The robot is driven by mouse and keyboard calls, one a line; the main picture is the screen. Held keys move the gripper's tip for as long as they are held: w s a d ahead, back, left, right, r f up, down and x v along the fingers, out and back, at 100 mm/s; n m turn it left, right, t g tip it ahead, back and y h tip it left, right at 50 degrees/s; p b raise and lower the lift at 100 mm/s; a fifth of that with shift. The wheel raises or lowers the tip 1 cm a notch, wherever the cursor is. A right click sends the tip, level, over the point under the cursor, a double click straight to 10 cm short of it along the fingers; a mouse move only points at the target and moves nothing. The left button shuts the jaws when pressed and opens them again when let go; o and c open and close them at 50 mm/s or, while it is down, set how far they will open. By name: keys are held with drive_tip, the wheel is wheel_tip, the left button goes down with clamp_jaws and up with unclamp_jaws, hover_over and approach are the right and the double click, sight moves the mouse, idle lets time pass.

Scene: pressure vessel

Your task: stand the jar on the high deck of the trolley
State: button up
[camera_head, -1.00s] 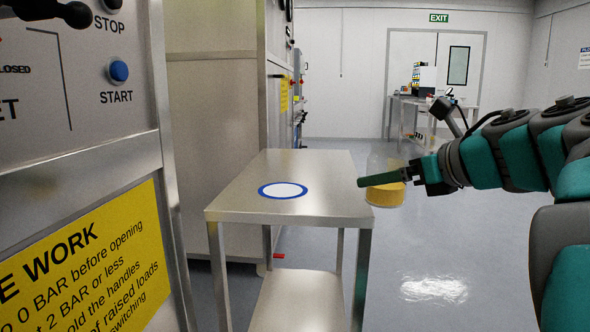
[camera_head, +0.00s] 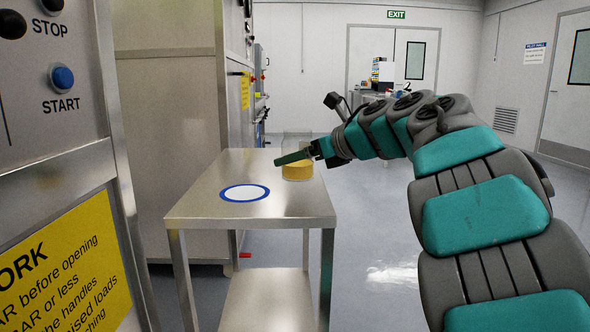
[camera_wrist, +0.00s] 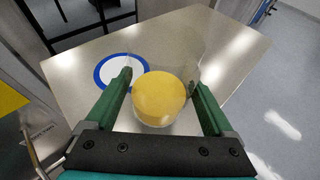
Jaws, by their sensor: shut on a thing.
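The jar is clear with a yellow-orange filling (camera_head: 298,171). It also shows between the fingers in the wrist view (camera_wrist: 159,98). My gripper (camera_head: 294,157) is shut on the jar and holds it upright over the far right part of the trolley's high deck (camera_head: 275,207). I cannot tell how far the jar's base is above the deck. In the wrist view my gripper's green fingers (camera_wrist: 162,92) lie on both sides of the jar. A white disc with a blue ring (camera_head: 245,193) marks the deck, to the left of the jar; it also shows in the wrist view (camera_wrist: 118,72).
A lower shelf (camera_head: 268,298) lies under the high deck. A steel cabinet (camera_head: 165,150) stands left of the trolley, and a panel with STOP and START buttons (camera_head: 62,77) is at the near left. The deck around the ring is clear.

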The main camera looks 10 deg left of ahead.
drive_tip(key=shift+w+a+f, duration=0.1)
drive_tip(key=shift+w+a, duration=0.3)
drive_tip(key=shift+w, duration=0.15)
drive_tip(key=shift+a+f, duration=0.1)
drive_tip(key=shift+f, duration=0.05)
drive_tip(key=shift+f+b, duration=0.35)
drive_tip(key=shift+f, duration=1.25)
drive_tip(key=shift+f, duration=0.1)
drive_tip(key=o, duration=1.2)
drive_tip(key=shift+d+r, duration=0.25)
drive_tip(key=shift+d, duration=0.1)
drive_tip(key=v, duration=1.1)
drive_tip(key=shift+s+d, duration=0.1)
drive_tip(key=shift+s, duration=0.1)
